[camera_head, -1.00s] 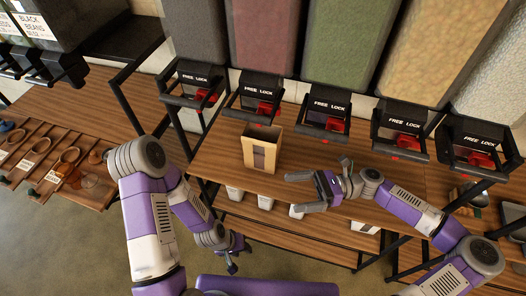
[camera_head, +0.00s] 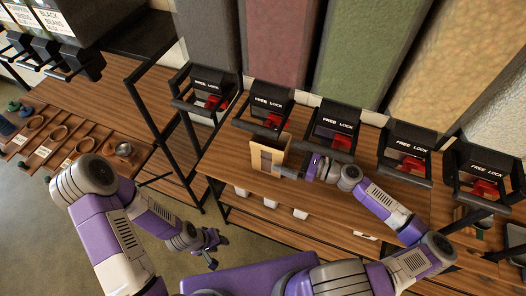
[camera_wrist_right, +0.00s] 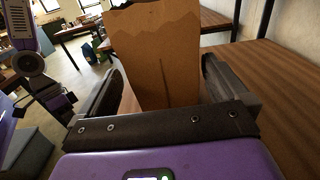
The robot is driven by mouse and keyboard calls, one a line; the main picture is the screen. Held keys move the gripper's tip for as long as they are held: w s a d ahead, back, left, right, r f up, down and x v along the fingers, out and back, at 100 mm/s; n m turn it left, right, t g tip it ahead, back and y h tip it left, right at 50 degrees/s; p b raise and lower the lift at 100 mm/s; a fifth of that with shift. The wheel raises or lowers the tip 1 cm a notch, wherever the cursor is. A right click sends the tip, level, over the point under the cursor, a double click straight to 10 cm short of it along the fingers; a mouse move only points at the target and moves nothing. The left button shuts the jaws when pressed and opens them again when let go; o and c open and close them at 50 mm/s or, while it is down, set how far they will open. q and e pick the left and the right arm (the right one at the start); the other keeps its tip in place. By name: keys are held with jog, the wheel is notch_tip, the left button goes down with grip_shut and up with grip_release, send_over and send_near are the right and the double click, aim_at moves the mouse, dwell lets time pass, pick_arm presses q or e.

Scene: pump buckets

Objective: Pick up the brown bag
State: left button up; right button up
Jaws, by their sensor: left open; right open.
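The brown bag (camera_head: 266,155) stands upright and open-topped on the wooden shelf, below the dispensers. In the right wrist view the bag (camera_wrist_right: 155,60) rises between the two dark fingers of my right gripper (camera_wrist_right: 160,92), with a gap visible on each side. In the head view my right gripper (camera_head: 292,168) reaches the bag from its right side and is open around it. My left gripper (camera_head: 210,252) is open and empty, hanging low in front of the shelf, away from the bag.
A row of black dispensers labelled FREE LOCK (camera_head: 334,128) overhangs the back of the shelf, close above the bag. Black frame posts (camera_head: 186,150) stand at left. A side table (camera_head: 70,140) holds wooden scoops. Shelf wood right of my right forearm is partly clear.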

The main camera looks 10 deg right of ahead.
aim_at(270, 150)
jog(key=x, duration=0.6)
jog(key=shift+w+d+f, duration=0.15)
jog(key=shift+f, duration=0.05)
jog(key=c, duration=1.4)
jog(key=shift+c, duration=0.2)
jog(key=shift+r, duration=0.2)
